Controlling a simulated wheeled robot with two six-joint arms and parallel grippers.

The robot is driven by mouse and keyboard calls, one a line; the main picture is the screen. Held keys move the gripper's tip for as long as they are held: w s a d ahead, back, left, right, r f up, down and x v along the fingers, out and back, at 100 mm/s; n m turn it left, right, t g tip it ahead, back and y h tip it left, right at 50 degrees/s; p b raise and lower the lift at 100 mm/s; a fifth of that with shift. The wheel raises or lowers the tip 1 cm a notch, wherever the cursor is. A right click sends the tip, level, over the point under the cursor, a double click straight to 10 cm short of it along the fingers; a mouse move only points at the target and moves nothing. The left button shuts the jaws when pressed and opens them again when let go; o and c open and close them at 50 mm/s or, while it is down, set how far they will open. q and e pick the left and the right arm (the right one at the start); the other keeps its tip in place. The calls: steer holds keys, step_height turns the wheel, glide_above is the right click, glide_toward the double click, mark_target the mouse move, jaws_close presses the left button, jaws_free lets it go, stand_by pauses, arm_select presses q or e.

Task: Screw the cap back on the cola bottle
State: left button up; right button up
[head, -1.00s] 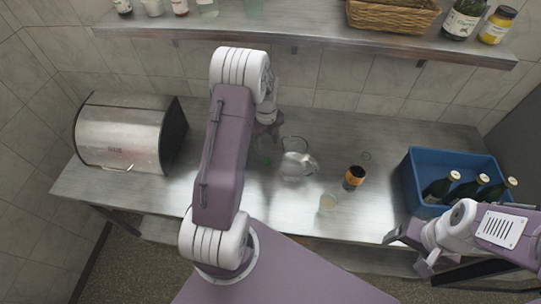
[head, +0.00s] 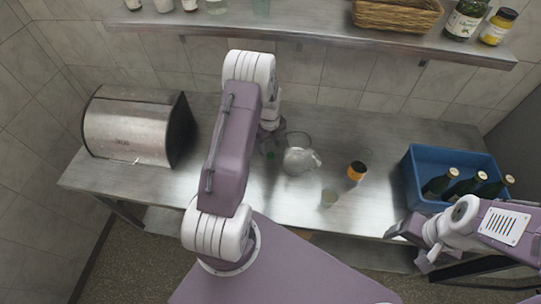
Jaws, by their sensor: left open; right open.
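I cannot make out a cola bottle for certain; my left arm covers part of the counter. A small green round thing (head: 270,155), perhaps the cap, lies on the steel counter left of the glass jug. My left gripper (head: 270,143) is open just above or beside it, partly hidden by its own arm; I see no contact. A small container with a black top and orange body (head: 357,171) stands right of the jug. My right gripper (head: 411,244) is open and empty at the counter's front edge, below the blue crate.
A glass jug (head: 300,160) stands close to the right of my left gripper, with a clear glass (head: 329,198) nearer the front. A blue crate (head: 413,170) of dark bottles is at right, a steel bread bin (head: 128,128) at left. A shelf (head: 310,35) runs above.

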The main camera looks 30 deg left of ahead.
mark_target(270, 155)
arm_select(q)
steer(key=f, duration=0.2)
steer(key=f+p, duration=0.1)
steer(key=f, duration=0.1)
steer(key=shift+w+f, duration=0.2)
steer(key=shift+f, duration=0.2)
steer(key=shift+s+d, duration=0.1)
jaws_close()
